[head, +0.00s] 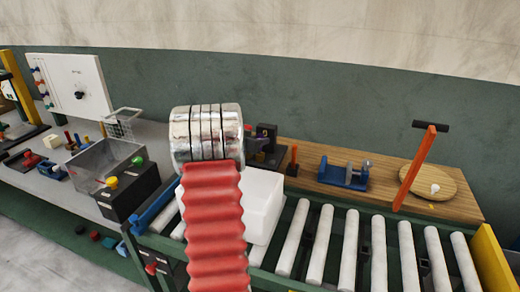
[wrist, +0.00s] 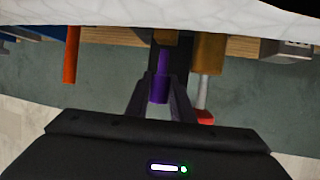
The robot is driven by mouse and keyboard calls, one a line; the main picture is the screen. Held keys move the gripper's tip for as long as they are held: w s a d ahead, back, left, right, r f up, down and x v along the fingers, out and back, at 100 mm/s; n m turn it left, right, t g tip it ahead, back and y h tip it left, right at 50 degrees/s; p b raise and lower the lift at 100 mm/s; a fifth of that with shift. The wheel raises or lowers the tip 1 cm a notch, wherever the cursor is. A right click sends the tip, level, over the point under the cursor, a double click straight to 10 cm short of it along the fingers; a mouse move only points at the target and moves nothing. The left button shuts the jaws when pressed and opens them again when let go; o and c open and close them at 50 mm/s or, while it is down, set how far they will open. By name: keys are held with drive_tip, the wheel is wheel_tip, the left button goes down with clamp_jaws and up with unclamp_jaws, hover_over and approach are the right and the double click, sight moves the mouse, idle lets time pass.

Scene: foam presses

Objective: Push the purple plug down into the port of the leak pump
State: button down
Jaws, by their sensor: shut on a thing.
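The purple plug (wrist: 160,78) is upright in the picture between the two dark fingers of my gripper (wrist: 161,105) in the wrist view. My gripper is shut on it. Beyond the plug's far end is a dark block, with a mustard-yellow cylinder (wrist: 208,55) beside it; I cannot tell whether the plug touches the block. In the head view a dark device with a yellow part (head: 266,131) stands at the bench's left end, partly behind my arm. It may be the leak pump; its port is not clearly visible. My gripper and the plug are hidden or unclear there.
An orange post (head: 293,161) stands close by and shows in the wrist view (wrist: 70,55). A blue clamp (head: 343,176) and an orange lever on a round wooden board (head: 433,183) are farther right. A roller conveyor (head: 360,245) and white block (head: 262,205) lie in front.

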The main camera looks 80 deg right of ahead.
drive_tip(key=shift+f, duration=1.9)
drive_tip(key=shift+f, duration=0.1)
drive_tip(key=c, duration=1.8)
unclamp_jaws()
drive_tip(key=shift+w+a+r, duration=0.15)
drive_tip(key=shift+a+r, duration=0.2)
drive_tip(key=shift+a, duration=0.05)
drive_tip(key=v, duration=1.1)
drive_tip(key=shift+a, duration=0.1)
